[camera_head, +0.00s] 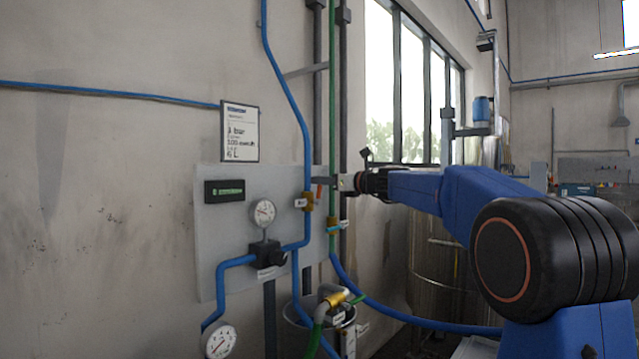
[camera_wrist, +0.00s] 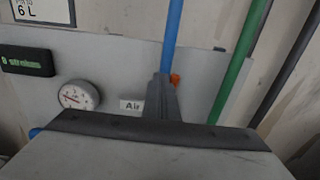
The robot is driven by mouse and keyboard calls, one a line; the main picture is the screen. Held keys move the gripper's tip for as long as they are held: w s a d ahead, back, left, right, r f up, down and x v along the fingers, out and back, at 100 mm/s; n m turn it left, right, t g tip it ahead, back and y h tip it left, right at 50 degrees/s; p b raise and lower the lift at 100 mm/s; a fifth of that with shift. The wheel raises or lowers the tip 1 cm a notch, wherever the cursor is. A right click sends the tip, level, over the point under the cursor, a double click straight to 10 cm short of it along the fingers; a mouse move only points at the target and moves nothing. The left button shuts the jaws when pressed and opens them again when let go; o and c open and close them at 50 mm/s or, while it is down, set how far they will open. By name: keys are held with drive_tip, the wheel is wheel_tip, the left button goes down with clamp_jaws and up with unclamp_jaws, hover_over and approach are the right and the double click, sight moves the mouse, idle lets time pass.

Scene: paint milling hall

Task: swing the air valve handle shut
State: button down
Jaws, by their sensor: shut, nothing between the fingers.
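The air valve is a brass body (camera_head: 307,203) on the vertical blue pipe at the right part of the grey panel. Its short orange handle (camera_head: 319,191) sticks up beside the pipe in the head view. In the wrist view a bit of the orange handle (camera_wrist: 175,80) shows just right of the fingertips, and the rest is hidden behind them. The "Air" label (camera_wrist: 131,105) is left of the fingers. My gripper (camera_head: 333,182) is shut and empty, its tips close to the handle on the right; it also shows in the wrist view (camera_wrist: 161,82). I cannot tell whether they touch.
A green pipe (camera_head: 332,120) runs upright close to the right of the valve, with another brass valve (camera_head: 334,225) on it. A gauge (camera_head: 263,213) and black regulator (camera_head: 268,255) sit on the panel to the left. A brass valve with hoses (camera_head: 338,298) is below.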

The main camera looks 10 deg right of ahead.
drive_tip(key=shift+w+d, duration=0.5)
drive_tip(key=shift+d, duration=0.2)
drive_tip(key=shift+w+d+f, duration=0.25)
drive_tip(key=shift+w+d, duration=0.25)
drive_tip(key=shift+d, duration=0.2)
drive_tip(key=shift+w+d, duration=0.1)
drive_tip(key=shift+w+d+f, duration=0.35)
drive_tip(key=shift+d, duration=0.15)
idle(0.4)
